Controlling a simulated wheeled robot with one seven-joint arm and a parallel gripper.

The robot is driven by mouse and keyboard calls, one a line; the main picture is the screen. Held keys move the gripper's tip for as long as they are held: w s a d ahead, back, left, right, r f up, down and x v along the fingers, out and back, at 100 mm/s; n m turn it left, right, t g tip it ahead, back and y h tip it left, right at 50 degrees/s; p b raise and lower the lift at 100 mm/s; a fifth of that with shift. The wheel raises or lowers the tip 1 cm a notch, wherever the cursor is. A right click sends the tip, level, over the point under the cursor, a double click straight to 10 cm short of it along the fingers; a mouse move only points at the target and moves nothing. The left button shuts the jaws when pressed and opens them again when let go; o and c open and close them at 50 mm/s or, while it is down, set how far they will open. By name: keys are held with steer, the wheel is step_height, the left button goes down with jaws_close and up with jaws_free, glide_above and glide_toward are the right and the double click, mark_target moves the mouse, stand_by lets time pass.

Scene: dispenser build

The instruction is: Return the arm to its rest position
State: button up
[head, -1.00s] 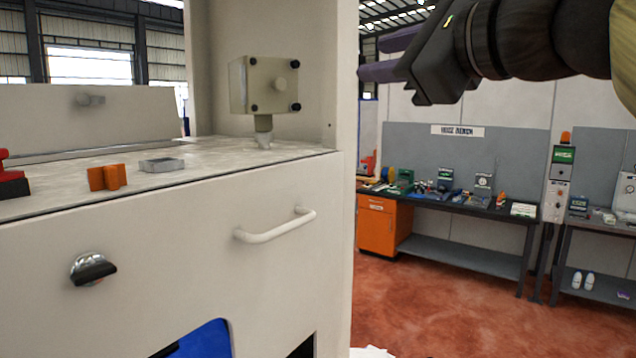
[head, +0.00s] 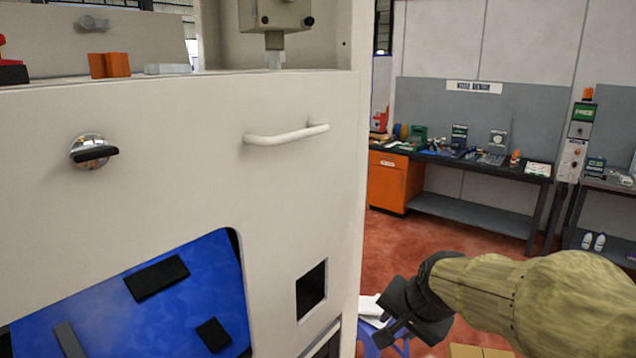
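My gripper (head: 378,335) is at the lower right of the head view, at the end of my arm, which reaches in from the right edge. It points left and down, to the right of the white cabinet (head: 200,190) and apart from it. Its fingers are dark, small and partly overlapped by the wrist, so I cannot tell whether they are open or shut. I see no object held in it.
An orange block (head: 108,65) sits on top. A workbench (head: 470,220) stands behind, with clear red floor before it.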

steer(key=s+f+n+g, duration=0.1)
steer(key=s+f+n, duration=0.3)
steer(key=f, duration=0.3)
steer(key=s+f+n+g+h+b, duration=0.1)
steer(key=s+f+n+g, duration=0.1)
steer(key=s+f, duration=0.5)
steer(key=shift+d+f+n+b, duration=0.3)
steer(key=shift+d+f+n, duration=0.1)
steer(key=shift+f+n, duration=0.45)
